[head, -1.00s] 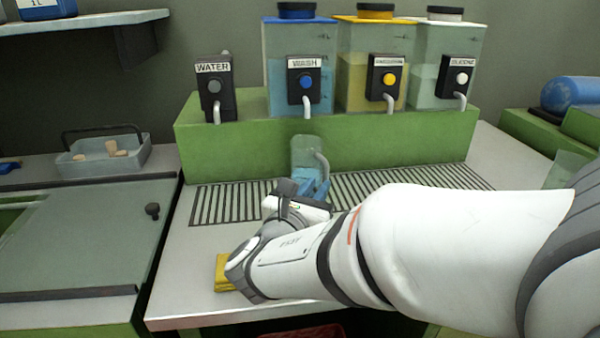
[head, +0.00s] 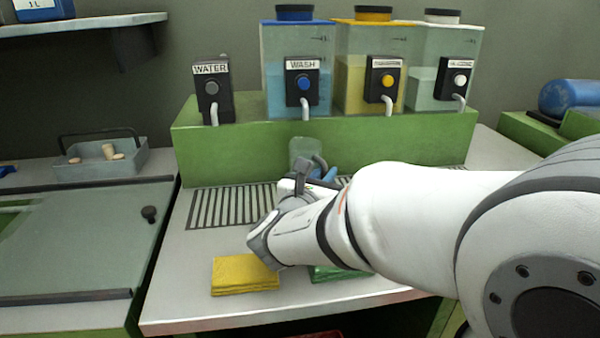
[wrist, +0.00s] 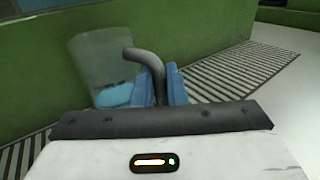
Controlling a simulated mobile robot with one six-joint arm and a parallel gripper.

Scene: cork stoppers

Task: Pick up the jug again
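The jug (head: 304,150) is a clear cup with a grey handle. It stands upright below the wash tap (head: 302,84), at the green dispenser block. In the wrist view the jug (wrist: 100,60) is at the upper left, with blue at its bottom that looks like liquid. My gripper (head: 322,174) is at the handle, right of the jug. In the wrist view the blue fingers of my gripper (wrist: 162,82) lie close on both sides of the handle and appear shut on it. My arm hides part of the jug's base in the head view.
A slotted drain grate (head: 232,206) runs along the block. A yellow folded cloth (head: 245,274) and a green cloth (head: 335,272) lie at the counter's front. A grey tray (head: 90,165) with corks stands at the left. Several liquid tanks stand on the block.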

